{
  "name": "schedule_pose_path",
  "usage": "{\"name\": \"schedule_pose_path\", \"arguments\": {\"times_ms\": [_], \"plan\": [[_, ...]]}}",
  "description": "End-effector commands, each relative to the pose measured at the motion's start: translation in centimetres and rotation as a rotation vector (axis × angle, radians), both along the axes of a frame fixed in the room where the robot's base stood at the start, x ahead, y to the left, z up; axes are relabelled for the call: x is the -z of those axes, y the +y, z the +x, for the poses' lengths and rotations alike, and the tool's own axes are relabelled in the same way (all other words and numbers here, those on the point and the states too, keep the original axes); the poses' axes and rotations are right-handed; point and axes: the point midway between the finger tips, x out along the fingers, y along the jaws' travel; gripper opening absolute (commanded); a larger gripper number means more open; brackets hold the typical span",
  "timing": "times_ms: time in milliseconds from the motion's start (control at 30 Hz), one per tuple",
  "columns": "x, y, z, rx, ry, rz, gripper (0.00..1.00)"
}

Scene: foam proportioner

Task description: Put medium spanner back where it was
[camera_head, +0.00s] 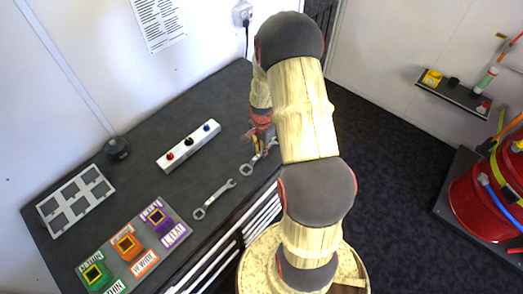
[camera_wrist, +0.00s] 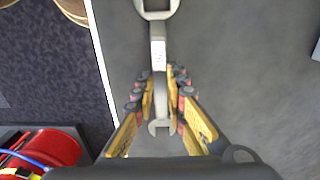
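A grey metal spanner (camera_wrist: 158,52) lies lengthwise between the fingers of my gripper (camera_wrist: 160,73) in the wrist view. Its big end is at the top edge and its smaller open jaw lies between the fingers. Both fingertips sit close against its shaft, and the gripper looks shut on it. In the head view this spanner (camera_head: 247,169) is at the right side of the dark table, partly behind my arm and gripper (camera_head: 262,146). I cannot tell whether it touches the tabletop. A second spanner (camera_head: 214,199) lies on the table to its lower left. Neither spanner's size is marked legibly.
On the dark table (camera_head: 95,160) are a white strip with knobs (camera_head: 189,147), a pale frame with square openings (camera_head: 76,201), and a grey panel with coloured blocks (camera_head: 131,247). A black round knob (camera_head: 117,148) stands farther back. A red drum (camera_head: 480,203) stands at right.

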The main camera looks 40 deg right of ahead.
Motion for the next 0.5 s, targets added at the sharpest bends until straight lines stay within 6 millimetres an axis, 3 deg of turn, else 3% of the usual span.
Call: {"name": "schedule_pose_path", "arguments": {"times_ms": [300,500], "plan": [[0.0,0.0,-0.01,0.0,0.0,0.0,0.31],[0.0,0.01,-0.01,0.0,0.0,0.0,0.31]]}}
